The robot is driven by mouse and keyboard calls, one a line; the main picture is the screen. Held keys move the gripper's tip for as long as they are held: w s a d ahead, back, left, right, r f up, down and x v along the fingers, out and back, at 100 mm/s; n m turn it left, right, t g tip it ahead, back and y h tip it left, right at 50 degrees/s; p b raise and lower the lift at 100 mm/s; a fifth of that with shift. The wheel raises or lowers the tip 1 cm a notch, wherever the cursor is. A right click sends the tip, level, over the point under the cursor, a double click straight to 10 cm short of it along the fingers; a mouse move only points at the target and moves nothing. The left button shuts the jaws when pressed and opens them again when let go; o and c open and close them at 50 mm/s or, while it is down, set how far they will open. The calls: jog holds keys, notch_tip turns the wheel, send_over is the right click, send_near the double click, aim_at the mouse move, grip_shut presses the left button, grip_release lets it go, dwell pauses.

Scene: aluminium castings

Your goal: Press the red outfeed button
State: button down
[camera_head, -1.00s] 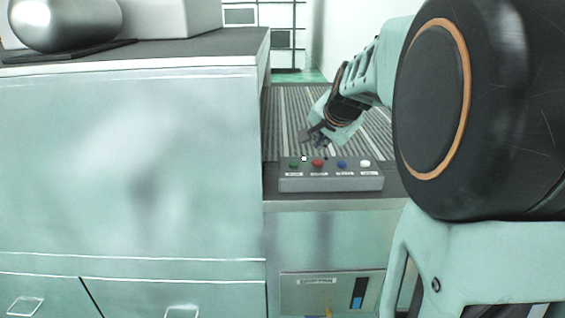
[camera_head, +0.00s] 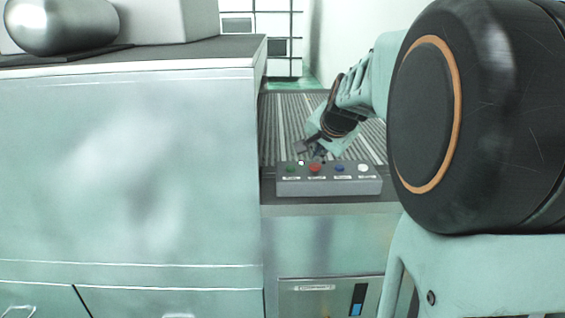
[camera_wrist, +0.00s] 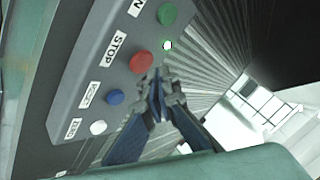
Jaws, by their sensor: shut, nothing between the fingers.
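The red button (camera_head: 315,168) is on the sloped grey control box (camera_head: 330,187), between the green button (camera_head: 291,169) and the blue button (camera_head: 339,168). In the wrist view the red button (camera_wrist: 141,62) has a label reading STOP beside it. My gripper (camera_head: 308,152) is just behind and above the box, near the red button. In the wrist view my gripper (camera_wrist: 157,75) has its fingertips together and empty, their tips close to the red button's lower right edge. I cannot tell whether they touch it.
A white button (camera_head: 363,168) is at the box's right end. A small lit white dot (camera_wrist: 168,45) shows by the green button in the wrist view. A large metal cabinet (camera_head: 130,160) stands to the left. A striped grey surface (camera_head: 285,125) lies behind the box.

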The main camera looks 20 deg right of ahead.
aim_at(316, 166)
jog(key=shift+f, duration=0.15)
dwell(0.5)
jog(key=shift+f+b, duration=0.3)
jog(key=shift+b, duration=0.15)
jog(key=shift+f+b, duration=0.45)
dwell(0.5)
jog(key=shift+r, duration=0.1)
jog(key=shift+r+p, duration=0.7)
jog(key=shift+r, duration=0.1)
notch_tip(316, 166, up, 5)
jog(key=p, duration=0.4)
dwell(0.7)
